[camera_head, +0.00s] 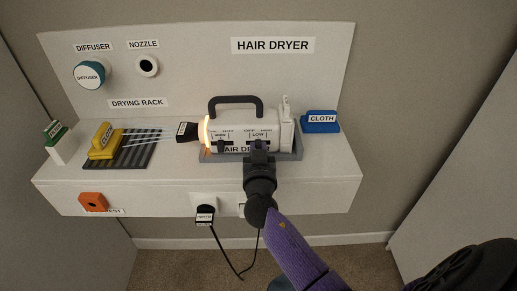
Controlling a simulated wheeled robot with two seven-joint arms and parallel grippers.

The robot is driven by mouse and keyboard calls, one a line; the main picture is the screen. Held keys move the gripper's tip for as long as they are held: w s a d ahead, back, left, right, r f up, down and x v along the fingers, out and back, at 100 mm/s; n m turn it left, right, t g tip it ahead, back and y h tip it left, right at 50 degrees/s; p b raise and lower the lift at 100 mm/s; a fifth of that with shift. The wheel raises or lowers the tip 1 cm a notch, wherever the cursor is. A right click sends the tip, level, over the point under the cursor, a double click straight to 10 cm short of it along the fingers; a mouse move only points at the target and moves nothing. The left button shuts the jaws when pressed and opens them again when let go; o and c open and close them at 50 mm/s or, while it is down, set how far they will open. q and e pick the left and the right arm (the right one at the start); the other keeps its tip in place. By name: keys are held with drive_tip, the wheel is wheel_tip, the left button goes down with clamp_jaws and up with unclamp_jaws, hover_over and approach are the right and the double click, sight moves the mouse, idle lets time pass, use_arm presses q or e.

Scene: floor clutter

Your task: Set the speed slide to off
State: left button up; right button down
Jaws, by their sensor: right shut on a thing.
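The white hair dryer (230,131) lies in a grey cradle on the white shelf, with a black handle arching over it. Its left end glows orange, and pale streaks leave the black nozzle (187,132). Its front has a left slide marked with WARM and a right slide marked with OFF, LOW and HIGH, the speed slide (258,145). My right gripper (259,152) is at the speed slide, shut on it, and covers much of it. The slide's exact setting is hard to read. My left gripper does not show.
A yellow cloth block (103,140) stands on the dark drying rack (135,154) at the left.

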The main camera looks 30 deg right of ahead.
idle(0.8)
drive_tip(key=shift+w+a+f+b, duration=0.25)
drive_tip(key=shift+w+a+b, duration=0.35)
drive_tip(key=shift+a+b, duration=0.4)
drive_tip(key=shift+a+r, duration=0.1)
drive_tip(key=shift+r, duration=0.15)
drive_tip(key=c, duration=0.6)
unclamp_jaws()
drive_tip(key=shift+o, duration=0.2)
drive_tip(key=v, duration=0.9)
drive_tip(key=shift+s+a, duration=0.25)
drive_tip(key=shift+s, duration=0.1)
drive_tip(key=shift+d, duration=0.1)
